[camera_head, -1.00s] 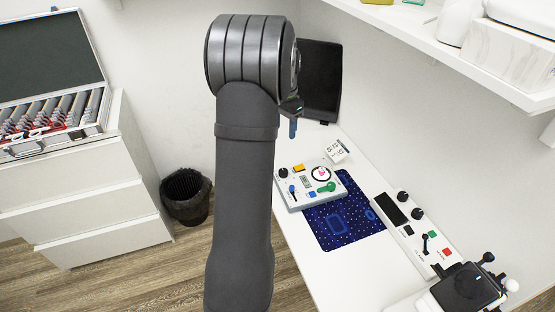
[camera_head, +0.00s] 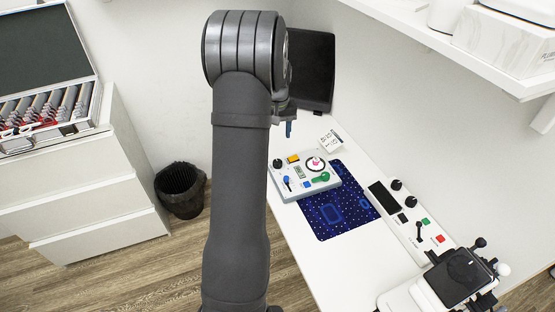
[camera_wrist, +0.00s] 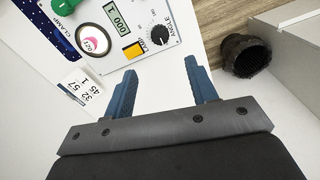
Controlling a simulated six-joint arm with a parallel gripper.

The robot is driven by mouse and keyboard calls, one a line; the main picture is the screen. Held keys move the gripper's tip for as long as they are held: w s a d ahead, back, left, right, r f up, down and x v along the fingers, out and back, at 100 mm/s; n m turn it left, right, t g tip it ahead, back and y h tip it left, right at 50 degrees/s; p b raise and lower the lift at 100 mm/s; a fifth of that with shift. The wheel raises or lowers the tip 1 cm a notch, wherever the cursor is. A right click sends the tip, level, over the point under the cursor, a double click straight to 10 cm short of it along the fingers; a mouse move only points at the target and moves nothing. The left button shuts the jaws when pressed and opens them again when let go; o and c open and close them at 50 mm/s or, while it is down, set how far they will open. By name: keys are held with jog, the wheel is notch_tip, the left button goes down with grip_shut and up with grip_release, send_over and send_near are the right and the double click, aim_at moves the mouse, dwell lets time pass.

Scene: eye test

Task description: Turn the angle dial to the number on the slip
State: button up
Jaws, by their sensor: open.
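The grey control box (camera_head: 327,184) stands on the white desk. Its black angle dial (camera_head: 277,163) is at the back left corner; in the wrist view the knob (camera_wrist: 160,35) sits beside the word ANGLE. Its pointer setting is too small to read. A white slip (camera_head: 331,143) stands behind the box; in the wrist view the slip (camera_wrist: 73,91) carries several numbers, seemingly 32, 57, 45 and 1, turned sideways. My gripper (camera_head: 289,130) is above and behind the box. In the wrist view its blue fingers (camera_wrist: 162,82) are apart and empty, short of the dial.
The box also has a green display (camera_wrist: 118,18), an orange button (camera_wrist: 133,50), a round dial (camera_wrist: 92,42) and a green clamp knob (camera_head: 320,178). A blue mat (camera_head: 340,212) and a second panel (camera_head: 412,222) lie to the right. A dark bin (camera_head: 181,190) stands left.

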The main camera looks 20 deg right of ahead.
notch_tip(320, 180, down, 13)
jog(key=shift+r, duration=0.2)
jog(key=c, duration=1)
